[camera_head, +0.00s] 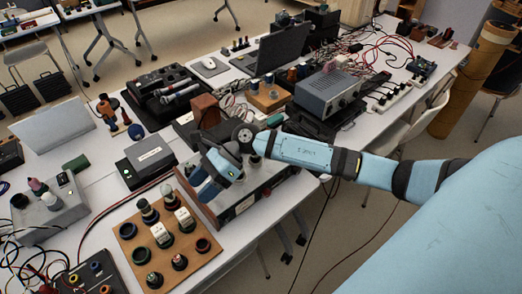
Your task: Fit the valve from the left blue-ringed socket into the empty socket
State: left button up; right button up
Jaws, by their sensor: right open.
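A brown wooden board (140,252) with dark-ringed sockets lies on the near end of the white table. Several glass valves stand upright in it: one at the back (147,210), a white-labelled one at the right (184,218), a white-labelled one in the middle (161,234), and short dark ones near the front (179,261). A socket at the left (127,230) and one at the right (202,245) look empty. Ring colours are too small to tell surely. My right gripper (205,186) is open, above and behind the board, apart from the valves. My left gripper is out of view.
A grey box with knobs (58,212) and cables lie left. Bare table shows left of the board.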

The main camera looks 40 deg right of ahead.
jog(key=s+a+r+m+t+y, duration=0.25)
jog(key=a+m+t+y, duration=0.3)
jog(key=m, duration=0.45)
jog(key=s+d+f+n+t+h, duration=0.2)
jog(key=s+f+n+h, duration=0.3)
jog(key=n, duration=0.6)
jog(key=s+d+f+n+t+h, duration=0.2)
jog(key=s+d+f+n+h, duration=0.2)
jog(key=f+n, duration=0.4)
jog(key=s+d+f+n+t+h, duration=0.2)
jog(key=s+d+f+n+h, duration=0.2)
jog(key=n, duration=1)
notch_tip(320, 180, down, 3)
jog(key=shift+s+d+r+n+h, duration=0.15)
jog(key=shift+s+d+n+h, duration=0.2)
jog(key=shift+s+h, duration=0.7)
jog(key=shift+s+r, duration=0.1)
jog(key=shift+s, duration=0.05)
